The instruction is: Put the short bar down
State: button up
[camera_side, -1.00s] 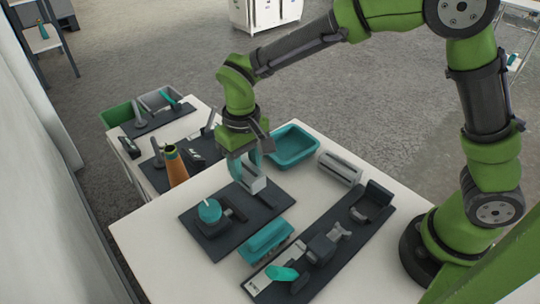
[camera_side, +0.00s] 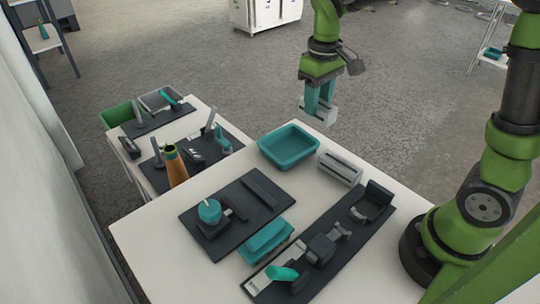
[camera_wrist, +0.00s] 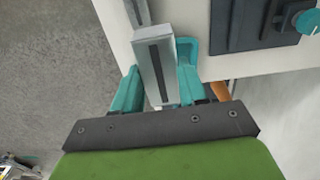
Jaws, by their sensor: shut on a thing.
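The short bar (camera_side: 322,110) is a light grey block with a dark groove along one face. My gripper (camera_side: 318,100) is shut on it with teal fingers and holds it in the air behind the table's back edge, past the teal tray. In the wrist view the bar (camera_wrist: 154,62) is between the two fingers (camera_wrist: 158,92), over the table edge. A similar grey grooved piece (camera_side: 340,168) lies on the table right of the tray; whether it is one piece or several is unclear.
An empty-looking teal tray (camera_side: 288,140) stands at the table's back edge. A dark mat (camera_side: 232,232) carries a teal-knobbed fixture (camera_side: 209,212). A teal block (camera_side: 266,240) and a long dark board (camera_side: 350,228) with fittings lie in front. An orange bottle (camera_side: 176,168) stands left.

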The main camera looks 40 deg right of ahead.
send_over(288, 151)
notch_tip(288, 151, down, 6)
jog(key=f, duration=0.1)
jog(key=shift+m, duration=0.5)
notch_tip(288, 151, down, 9)
jog(key=shift+w+r, duration=0.1)
jog(key=shift+r, duration=0.1)
jog(key=o, duration=1.1)
jog(key=shift+f, duration=0.1)
